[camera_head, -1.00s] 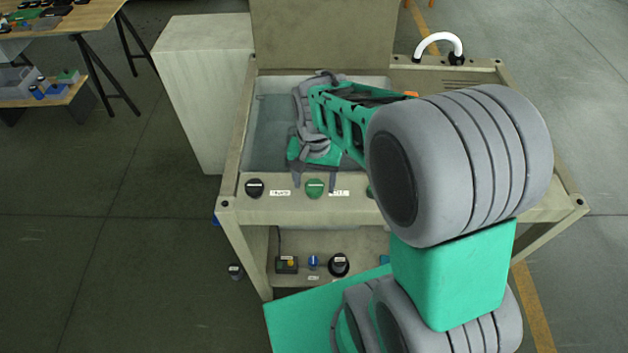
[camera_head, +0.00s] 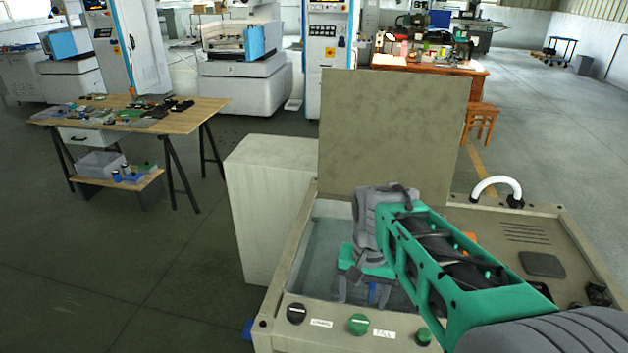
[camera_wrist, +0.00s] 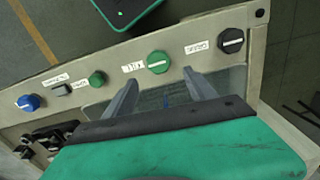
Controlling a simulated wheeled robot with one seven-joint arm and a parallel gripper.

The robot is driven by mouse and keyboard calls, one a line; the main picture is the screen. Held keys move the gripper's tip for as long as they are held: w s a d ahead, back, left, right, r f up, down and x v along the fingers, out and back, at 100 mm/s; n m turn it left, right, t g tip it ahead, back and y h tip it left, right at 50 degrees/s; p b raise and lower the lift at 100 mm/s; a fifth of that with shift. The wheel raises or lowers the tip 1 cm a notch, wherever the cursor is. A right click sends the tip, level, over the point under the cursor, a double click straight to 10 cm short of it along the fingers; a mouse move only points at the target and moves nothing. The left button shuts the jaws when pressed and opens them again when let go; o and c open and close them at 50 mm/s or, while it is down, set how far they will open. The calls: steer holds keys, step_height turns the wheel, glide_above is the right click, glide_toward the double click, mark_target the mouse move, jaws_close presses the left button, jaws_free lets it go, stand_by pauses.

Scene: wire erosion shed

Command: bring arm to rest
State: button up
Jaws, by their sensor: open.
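My arm, in green and grey, reaches over the grey machine's open water basin (camera_head: 325,235) in the head view. My gripper (camera_head: 362,297) hangs over the basin, pointing down, with its two grey fingers apart. In the wrist view my gripper (camera_wrist: 160,80) is also open, with nothing held between the fingers. A small blue thing (camera_head: 372,292) shows between the fingers in the head view, beyond them in the basin. What it is and its depth I cannot tell.
The basin's front panel bears a black knob (camera_head: 296,313) and a green knob (camera_head: 358,324). A raised lid (camera_head: 392,130) stands behind. A pale cabinet (camera_head: 272,200) stands left of the machine. A wooden table (camera_head: 150,118) with small parts is farther left, with clear floor between.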

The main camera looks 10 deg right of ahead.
steer(key=s+f+n, duration=0.2)
steer(key=f+n, duration=0.1)
steer(key=shift+s+f, duration=0.2)
steer(key=shift+s, duration=0.1)
steer(key=shift+s+f+n, duration=0.1)
steer(key=shift+s+n, duration=0.5)
steer(key=shift+s, duration=0.4)
steer(key=s+r+t, duration=0.2)
steer(key=s, duration=0.2)
steer(key=t, duration=0.1)
glide_toward(361, 329)
step_height(361, 329, up, 2)
steer(key=s, duration=0.3)
steer(key=shift+w+a+r+n, duration=0.15)
steer(key=shift+w+r+n, duration=0.05)
steer(key=shift+w+n, duration=0.1)
steer(key=shift+c, duration=0.4)
